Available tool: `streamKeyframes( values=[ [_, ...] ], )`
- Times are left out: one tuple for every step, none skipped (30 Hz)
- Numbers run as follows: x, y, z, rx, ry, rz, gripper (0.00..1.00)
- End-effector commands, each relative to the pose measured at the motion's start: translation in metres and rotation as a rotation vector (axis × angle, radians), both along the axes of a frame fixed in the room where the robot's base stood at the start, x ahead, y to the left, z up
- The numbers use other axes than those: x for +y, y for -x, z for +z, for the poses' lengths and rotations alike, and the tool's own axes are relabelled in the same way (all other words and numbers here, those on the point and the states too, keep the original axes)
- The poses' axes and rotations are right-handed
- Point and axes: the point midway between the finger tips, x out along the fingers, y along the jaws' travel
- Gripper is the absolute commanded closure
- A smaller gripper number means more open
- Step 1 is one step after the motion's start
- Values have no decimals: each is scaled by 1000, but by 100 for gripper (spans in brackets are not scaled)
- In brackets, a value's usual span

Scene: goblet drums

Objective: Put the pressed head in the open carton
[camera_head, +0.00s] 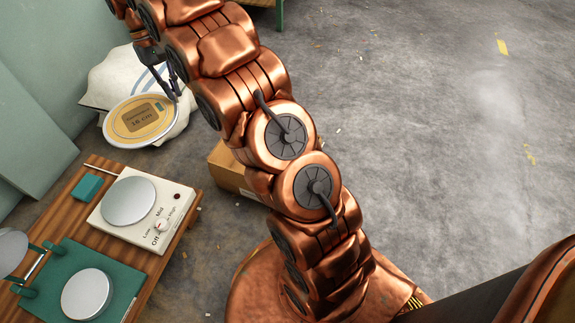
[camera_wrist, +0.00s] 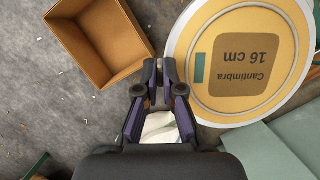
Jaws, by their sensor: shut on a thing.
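The pressed head (camera_head: 140,121) is a flat round disc with a yellow face, a pale rim and a brown label reading "Cantimbra 16 cm". My gripper (camera_head: 176,92) is shut on its edge. In the wrist view the fingertips (camera_wrist: 161,72) meet at the left rim of the head (camera_wrist: 283,68), whose label reads upside down. The open carton (camera_wrist: 75,52) is brown, empty as far as I see, and left of the fingertips there. In the head view the carton (camera_head: 232,178) stands on the floor, mostly hidden behind my arm.
A white sack (camera_head: 100,80) lies behind the head, near the pale green wall panels (camera_head: 30,130). A wooden table (camera_head: 75,208) at lower left carries a white hotplate (camera_head: 155,236) with a dial, a teal block (camera_head: 87,187) and a green press (camera_head: 58,262).

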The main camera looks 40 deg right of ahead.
Motion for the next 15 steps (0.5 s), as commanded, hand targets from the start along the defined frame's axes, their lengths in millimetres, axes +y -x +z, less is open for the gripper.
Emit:
streamKeyframes(
  values=[
    [-4, -1, -9, 6, 0, -28, 100],
    [-7, -2, -17, 10, 0, -51, 100],
    [-12, -4, -29, 12, 1, -92, 100],
    [-16, -7, -39, 11, 0, -127, 100],
    [-21, -8, -50, 13, -1, -168, 100],
    [-30, -11, -66, 11, -3, -231, 100],
    [-36, -11, -79, 15, -3, -281, 100],
    [-42, -11, -92, 13, -4, -333, 100],
    [-50, -12, -108, 12, -5, -405, 100],
    [-57, -12, -120, 10, -8, -462, 100],
    [-64, -10, -133, 15, -8, -520, 100],
    [-73, -9, -149, 13, -10, -597, 100],
    [-79, -7, -160, 14, -13, -655, 100],
    [-87, -5, -171, 11, -13, -714, 100],
    [-95, 0, -185, 13, -16, -792, 100]
  ],
)
